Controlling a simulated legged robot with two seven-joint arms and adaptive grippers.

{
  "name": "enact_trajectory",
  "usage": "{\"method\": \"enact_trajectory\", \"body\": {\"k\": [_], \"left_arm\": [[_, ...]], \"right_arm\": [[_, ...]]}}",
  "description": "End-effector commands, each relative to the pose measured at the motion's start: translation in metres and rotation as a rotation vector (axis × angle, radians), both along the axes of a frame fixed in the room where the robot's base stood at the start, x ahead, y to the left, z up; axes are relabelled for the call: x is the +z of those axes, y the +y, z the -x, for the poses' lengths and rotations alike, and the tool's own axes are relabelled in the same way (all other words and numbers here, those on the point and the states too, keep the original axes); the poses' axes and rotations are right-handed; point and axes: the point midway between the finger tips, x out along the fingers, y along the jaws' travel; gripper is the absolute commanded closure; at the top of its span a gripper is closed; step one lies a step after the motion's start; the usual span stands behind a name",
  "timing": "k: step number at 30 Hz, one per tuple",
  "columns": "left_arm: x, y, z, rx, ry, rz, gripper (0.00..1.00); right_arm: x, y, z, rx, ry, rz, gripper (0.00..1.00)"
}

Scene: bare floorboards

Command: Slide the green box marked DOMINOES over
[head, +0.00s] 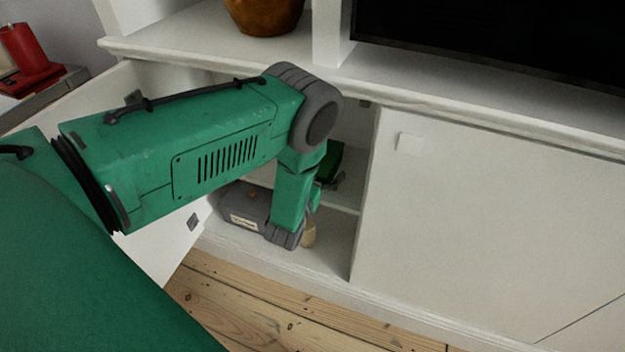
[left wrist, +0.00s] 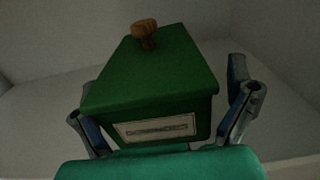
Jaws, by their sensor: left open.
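The green box (left wrist: 155,85) with a wooden knob on its lid and a pale label on its front stands inside a white cabinet in the left wrist view. The label's lettering is too blurred to read. In the head view only a dark green part of the box (head: 333,158) shows behind my arm, on the cabinet's upper shelf. My left gripper (left wrist: 165,115) is open, with one finger on each side of the box's front end. I cannot tell whether the fingers touch it. My right gripper is not in view.
The white cabinet has an open door (head: 165,240) at the left and a closed door panel (head: 480,210) at the right. A grey case (head: 243,215) lies on the cabinet's lower level. A brown pot (head: 263,14) stands on top.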

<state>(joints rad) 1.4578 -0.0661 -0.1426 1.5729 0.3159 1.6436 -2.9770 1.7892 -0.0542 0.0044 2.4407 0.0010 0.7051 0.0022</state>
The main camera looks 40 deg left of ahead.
Motion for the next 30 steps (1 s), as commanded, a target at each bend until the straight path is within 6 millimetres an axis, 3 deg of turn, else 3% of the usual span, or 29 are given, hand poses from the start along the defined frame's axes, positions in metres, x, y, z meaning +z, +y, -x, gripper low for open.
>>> {"method": "enact_trajectory", "body": {"k": [10,11,15,30], "left_arm": [[-0.001,0.003,-0.003,0.002,0.002,0.0,0.03],[-0.001,0.003,-0.003,0.002,0.002,0.0,0.06],[0.0,0.002,-0.003,0.002,0.002,-0.001,0.51],[-0.001,0.012,-0.004,0.002,0.0,-0.001,0.53]], "right_arm": [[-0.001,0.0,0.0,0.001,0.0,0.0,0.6],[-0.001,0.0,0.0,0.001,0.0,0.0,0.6],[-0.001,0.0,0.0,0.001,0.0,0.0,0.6],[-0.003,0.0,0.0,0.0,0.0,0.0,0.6]]}}
